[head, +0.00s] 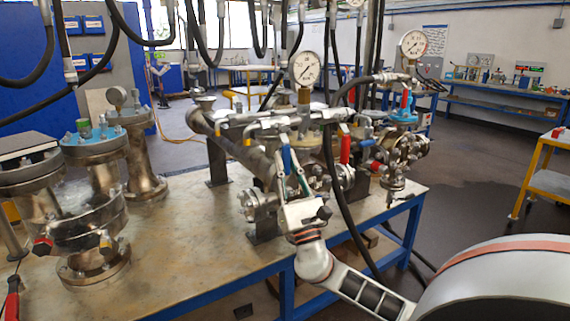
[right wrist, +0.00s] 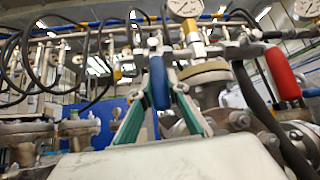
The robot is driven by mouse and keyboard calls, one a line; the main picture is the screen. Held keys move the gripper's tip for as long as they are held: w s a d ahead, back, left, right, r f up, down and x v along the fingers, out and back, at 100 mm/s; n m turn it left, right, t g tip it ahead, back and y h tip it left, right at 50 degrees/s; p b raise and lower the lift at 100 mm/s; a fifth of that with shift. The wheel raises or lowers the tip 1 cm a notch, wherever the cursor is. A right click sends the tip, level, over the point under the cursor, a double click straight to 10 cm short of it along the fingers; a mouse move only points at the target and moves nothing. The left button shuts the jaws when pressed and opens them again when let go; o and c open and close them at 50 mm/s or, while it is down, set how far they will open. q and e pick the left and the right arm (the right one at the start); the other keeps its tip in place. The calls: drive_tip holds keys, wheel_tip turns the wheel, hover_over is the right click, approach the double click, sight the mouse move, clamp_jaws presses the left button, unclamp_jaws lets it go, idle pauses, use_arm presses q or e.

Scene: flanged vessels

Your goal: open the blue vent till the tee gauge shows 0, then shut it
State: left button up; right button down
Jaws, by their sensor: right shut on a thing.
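The blue vent handle (head: 287,159) hangs down from the valve line in front of the steel pipework. In the right wrist view the blue handle (right wrist: 159,82) stands in the centre. My right gripper (head: 291,173) is shut on the handle, with its green-edged fingers on either side of it; the fingers (right wrist: 159,98) show in the right wrist view too. The gauge (head: 305,69) stands upright on a brass stem above the tee; its needle is too small to read surely. Only its lower part (right wrist: 184,7) shows in the right wrist view. My left gripper is out of view.
A red handle (head: 345,149) hangs just right of the blue one. A second gauge (head: 414,44) stands farther right. Black hoses (head: 332,160) hang close to my right gripper. Flanged vessels (head: 95,185) fill the left of the bench (head: 190,245); its front middle is bare.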

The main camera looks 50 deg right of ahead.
drive_tip(key=shift+d+r, duration=0.1)
drive_tip(key=shift+r, duration=0.1)
drive_tip(key=c, duration=1.9)
unclamp_jaws()
drive_tip(key=shift+f, duration=0.1)
drive_tip(key=shift+f, duration=0.1)
drive_tip(key=shift+s+f, duration=0.15)
drive_tip(key=shift+f, duration=0.05)
drive_tip(key=v, duration=1.1)
drive_tip(key=shift+s+f, duration=0.1)
drive_tip(key=shift+s, duration=0.05)
